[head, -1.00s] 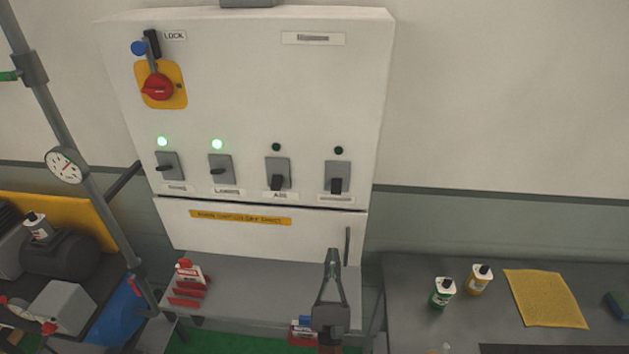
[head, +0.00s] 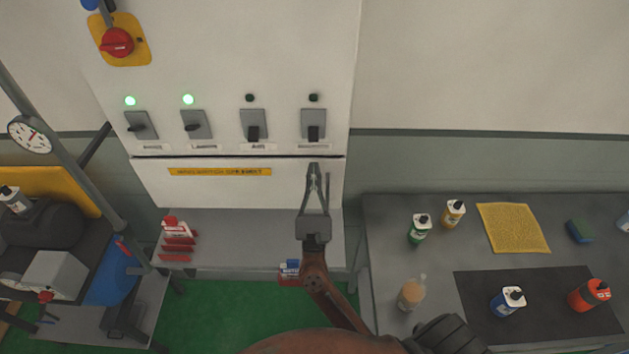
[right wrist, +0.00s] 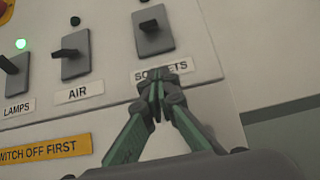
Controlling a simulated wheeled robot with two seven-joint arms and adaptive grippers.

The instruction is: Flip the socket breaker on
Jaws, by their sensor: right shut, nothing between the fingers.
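The socket breaker (head: 313,124) is the rightmost of the switches on the white panel in the head view. Its black lever points down and the lamp (head: 314,98) above it is dark. In the right wrist view the breaker (right wrist: 153,31) stands above a label reading SOCKETS (right wrist: 162,71), which is partly covered by my fingertips. My right gripper (head: 314,170) is shut and empty, pointing up just below the breaker; in the right wrist view its fingertips (right wrist: 158,88) are together at the label. My left gripper is not in view.
The air breaker (head: 254,126) is also down, with a dark lamp. The two left breakers have green lamps lit. A red rotary switch (head: 116,42) is at upper left. A grey bench (head: 385,245) with bottles stands at right; a shelf (head: 225,250) lies below the panel.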

